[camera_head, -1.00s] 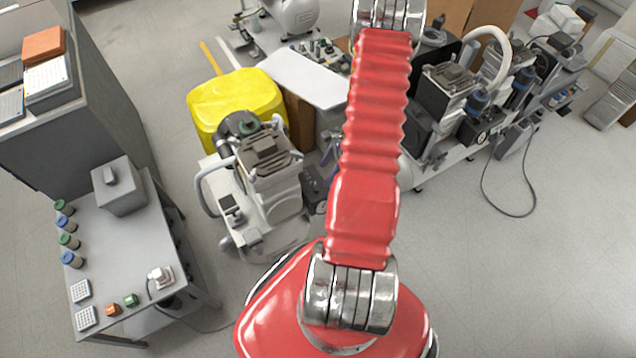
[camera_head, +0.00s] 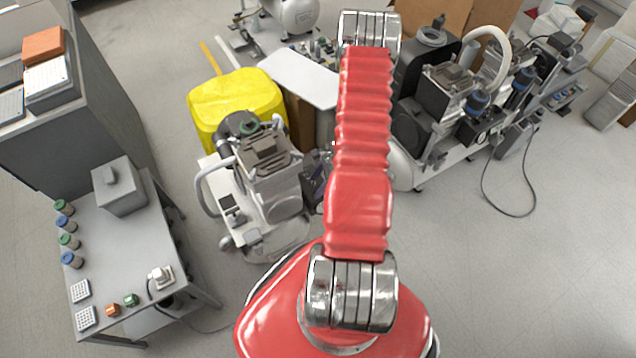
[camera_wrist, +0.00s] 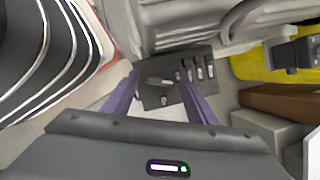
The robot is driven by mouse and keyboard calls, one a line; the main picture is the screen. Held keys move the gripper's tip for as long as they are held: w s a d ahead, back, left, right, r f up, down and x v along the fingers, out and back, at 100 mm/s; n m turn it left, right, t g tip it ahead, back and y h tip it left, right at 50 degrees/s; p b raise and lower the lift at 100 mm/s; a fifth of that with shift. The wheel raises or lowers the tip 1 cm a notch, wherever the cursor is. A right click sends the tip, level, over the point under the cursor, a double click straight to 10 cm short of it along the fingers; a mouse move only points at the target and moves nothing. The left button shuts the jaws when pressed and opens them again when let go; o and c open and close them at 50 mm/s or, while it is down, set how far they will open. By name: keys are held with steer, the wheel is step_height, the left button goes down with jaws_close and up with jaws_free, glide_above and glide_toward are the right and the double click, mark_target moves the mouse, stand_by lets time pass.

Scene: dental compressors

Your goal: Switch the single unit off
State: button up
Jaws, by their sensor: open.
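The single unit (camera_head: 268,190), a pale compressor with a dark ribbed top, stands on the floor left of my arm in the head view. In the wrist view a dark panel (camera_wrist: 150,97) carries a light lever-like part (camera_wrist: 160,81), a small round knob below it and a row of several switches (camera_wrist: 196,70) on its right. My gripper (camera_wrist: 160,78) is open, its two purple fingers apart and pointing at the panel, with nothing held. Whether the fingers touch the panel I cannot tell. In the head view my arm hides most of the gripper.
A yellow container (camera_head: 232,100) stands right behind the unit, with a white board (camera_head: 300,78) beside it. A larger compressor set (camera_head: 450,95) stands right of my arm. A grey table (camera_head: 125,245) is at the left. Floor at the lower right is clear.

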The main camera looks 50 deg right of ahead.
steer(key=shift+c, duration=0.7)
steer(key=c, duration=0.9)
steer(key=shift+c, duration=0.2)
steer(key=shift+n, duration=0.4)
steer(key=shift+w+n+g+y, duration=0.15)
steer(key=shift+n+g+y, duration=0.4)
steer(key=shift+n, duration=1.25)
steer(key=o, duration=1.1)
steer(key=shift+g+h, duration=0.25)
